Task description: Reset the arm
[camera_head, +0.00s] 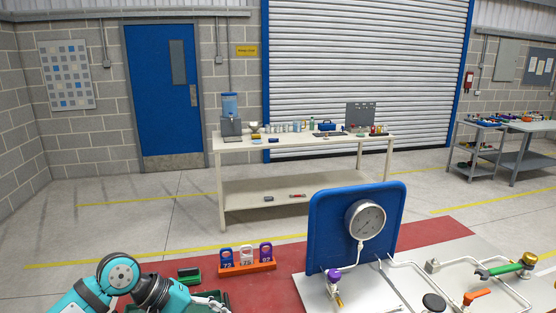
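My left arm (118,274), teal with dark grey joints, comes in at the bottom left and is folded. Its far part runs down to the bottom edge, in front of a dark green container that is mostly cut off. I cannot make out its gripper's fingers. My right arm and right gripper are not in view.
An orange holder (249,268) carries numbered tags. A green block (189,274) lies beside it. A cream workbench (300,146) stands behind.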

